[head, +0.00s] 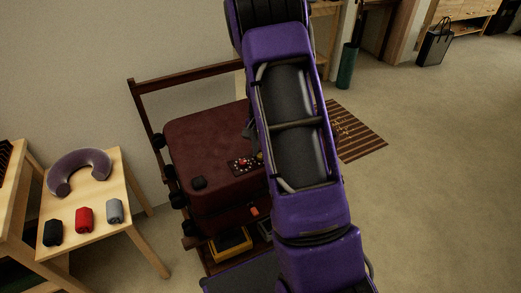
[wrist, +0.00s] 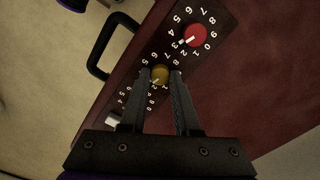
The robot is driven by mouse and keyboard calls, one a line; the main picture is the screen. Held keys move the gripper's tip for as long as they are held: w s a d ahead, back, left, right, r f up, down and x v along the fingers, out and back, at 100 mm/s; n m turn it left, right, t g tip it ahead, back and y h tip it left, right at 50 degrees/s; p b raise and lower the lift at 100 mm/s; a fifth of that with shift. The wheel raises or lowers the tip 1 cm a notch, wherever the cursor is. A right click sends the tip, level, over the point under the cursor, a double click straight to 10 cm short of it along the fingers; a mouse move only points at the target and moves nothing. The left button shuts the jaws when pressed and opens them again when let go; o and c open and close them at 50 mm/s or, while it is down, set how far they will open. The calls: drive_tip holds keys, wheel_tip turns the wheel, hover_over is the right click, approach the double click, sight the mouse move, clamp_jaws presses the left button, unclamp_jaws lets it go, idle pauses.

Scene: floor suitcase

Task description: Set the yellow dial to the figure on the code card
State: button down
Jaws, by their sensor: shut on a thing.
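The maroon suitcase (head: 205,140) lies on a wooden rack, with a dark dial plate (head: 238,166) on it. In the wrist view, the yellow dial (wrist: 160,75) is the middle of three dials, between a red dial (wrist: 196,36) and a pale one (wrist: 113,121). My gripper (wrist: 160,74) is shut on the yellow dial, one finger on each side. A pale mark shows at the dial's lower left, but the fingers hide part of its ring of figures, so I cannot tell its setting. I cannot make out a code card in either view.
A black handle (wrist: 100,45) stands out from the suitcase's side. An orange tag (head: 254,211) hangs at its front, and a yellow item (head: 232,243) lies on the shelf below. A small table (head: 100,215) with a neck pillow stands left.

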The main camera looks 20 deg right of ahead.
drive_tip(key=shift+m, duration=0.5)
drive_tip(key=c, duration=0.6)
unclamp_jaws()
drive_tip(key=shift+c, duration=0.2)
wheel_tip(320, 180, up, 17)
drive_tip(key=p, duration=0.2)
drive_tip(key=shift+r, duration=0.2)
